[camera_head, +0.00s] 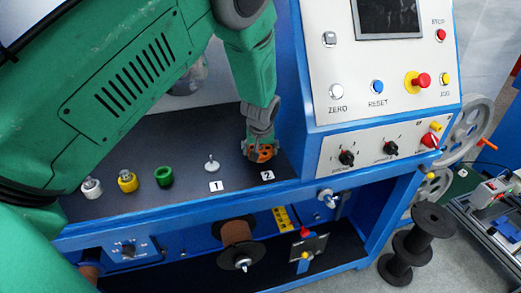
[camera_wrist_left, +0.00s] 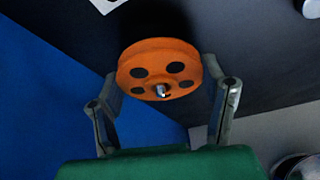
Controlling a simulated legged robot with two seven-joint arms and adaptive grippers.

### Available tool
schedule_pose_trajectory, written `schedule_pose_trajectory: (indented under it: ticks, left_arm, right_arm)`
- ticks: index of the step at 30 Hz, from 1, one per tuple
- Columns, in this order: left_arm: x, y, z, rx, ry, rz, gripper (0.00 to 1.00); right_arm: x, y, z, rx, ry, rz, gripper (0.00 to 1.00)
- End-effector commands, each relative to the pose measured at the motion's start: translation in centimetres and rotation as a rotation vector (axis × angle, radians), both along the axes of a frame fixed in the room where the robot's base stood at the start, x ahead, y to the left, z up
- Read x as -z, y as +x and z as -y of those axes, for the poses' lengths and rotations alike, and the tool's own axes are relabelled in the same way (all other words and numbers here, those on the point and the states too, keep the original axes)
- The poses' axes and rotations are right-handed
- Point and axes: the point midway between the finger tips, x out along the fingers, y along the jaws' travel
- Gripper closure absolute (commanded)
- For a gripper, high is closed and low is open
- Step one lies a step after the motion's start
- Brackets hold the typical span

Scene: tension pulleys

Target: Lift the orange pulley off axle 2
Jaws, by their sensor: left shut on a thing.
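The orange pulley (camera_head: 264,155) is at the axle place behind the "2" label (camera_head: 267,175) on the dark shelf, partly hidden by my left gripper (camera_head: 259,146). In the left wrist view the orange pulley (camera_wrist_left: 158,52) shows its face with several dark holes. How far up the axle the pulley sits cannot be told. My right gripper is not in view.
Axle 1 (camera_head: 212,165) stands bare to the left. Green (camera_head: 164,176), yellow (camera_head: 127,181) and white (camera_head: 92,187) pulleys stand further left on the shelf. The blue control panel housing (camera_head: 300,130) rises close to the right of the pulley.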

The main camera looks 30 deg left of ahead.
Motion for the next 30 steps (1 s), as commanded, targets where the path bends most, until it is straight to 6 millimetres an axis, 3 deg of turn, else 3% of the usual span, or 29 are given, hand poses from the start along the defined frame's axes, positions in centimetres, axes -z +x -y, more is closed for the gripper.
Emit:
schedule_pose_trajectory:
  ticks: [30]
  left_arm:
    - [-2.3,0.1,-0.2,-0.001,0.003,0.004,0.69]
  right_arm:
    - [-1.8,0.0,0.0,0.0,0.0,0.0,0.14]
